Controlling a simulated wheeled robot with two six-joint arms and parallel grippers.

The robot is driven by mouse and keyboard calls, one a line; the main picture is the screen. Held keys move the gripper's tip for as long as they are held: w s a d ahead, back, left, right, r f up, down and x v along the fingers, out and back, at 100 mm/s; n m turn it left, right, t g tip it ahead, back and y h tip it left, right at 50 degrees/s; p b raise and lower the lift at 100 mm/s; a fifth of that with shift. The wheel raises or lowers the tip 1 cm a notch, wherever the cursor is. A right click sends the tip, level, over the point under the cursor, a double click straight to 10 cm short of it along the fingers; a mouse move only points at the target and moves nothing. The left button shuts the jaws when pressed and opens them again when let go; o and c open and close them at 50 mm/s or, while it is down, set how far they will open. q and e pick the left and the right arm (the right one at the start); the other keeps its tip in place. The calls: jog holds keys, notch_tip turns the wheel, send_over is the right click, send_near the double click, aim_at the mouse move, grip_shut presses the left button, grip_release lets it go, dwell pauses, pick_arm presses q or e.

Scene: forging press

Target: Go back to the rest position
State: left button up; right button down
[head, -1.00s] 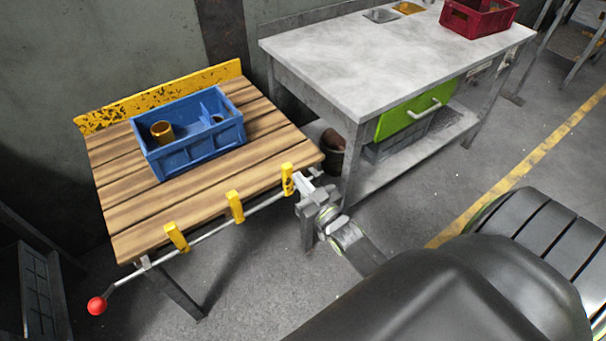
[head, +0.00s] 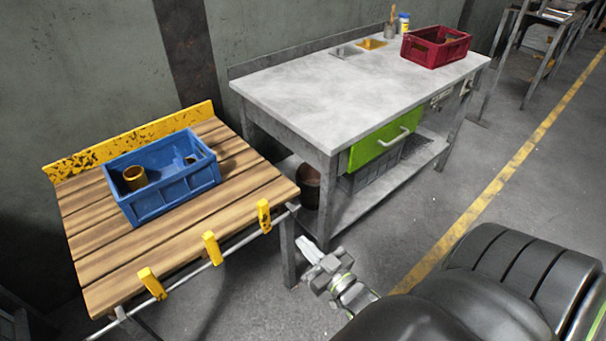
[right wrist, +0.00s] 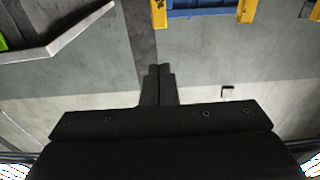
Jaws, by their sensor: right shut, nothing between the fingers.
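My right gripper (head: 312,252) is in the lower middle of the head view, just right of the wooden table's front leg and apart from both tables. It is shut and empty. In the right wrist view its fingers (right wrist: 158,72) are together with nothing between them. My left gripper is in neither view.
A wooden table (head: 110,262) with yellow clamps along its front rail carries a blue crate (head: 178,190) holding a brass-coloured cup (head: 135,177). A grey workbench (head: 345,92) with a green drawer (head: 382,142) bears a red crate (head: 437,55). The floor in front is clear.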

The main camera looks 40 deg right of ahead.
dwell(0.4)
jog(key=s+d+f+g+h+p, duration=0.1)
jog(key=s+f+g, duration=0.25)
jog(key=f, duration=0.55)
jog(key=s+f+g, duration=0.3)
jog(key=s+f, duration=0.1)
jog(key=f, duration=0.4)
jog(key=s+d+f+g+h+p, duration=0.1)
jog(key=s+f+g, duration=0.2)
jog(key=f, duration=0.6)
jog(key=s+a+f+g, duration=0.1)
jog(key=s+f+g, duration=0.1)
jog(key=s+f, duration=0.2)
jog(key=s+a+f+g, duration=0.1)
jog(key=s+f+g, duration=0.2)
jog(key=s, duration=0.7)
jog(key=s+a+f+g+y+p, duration=0.1)
jog(key=s+f+g, duration=0.2)
jog(key=s+f, duration=0.2)
jog(key=s, duration=0.2)
jog(key=shift+s+f+m, duration=0.15)
jog(key=shift+s+m, duration=0.15)
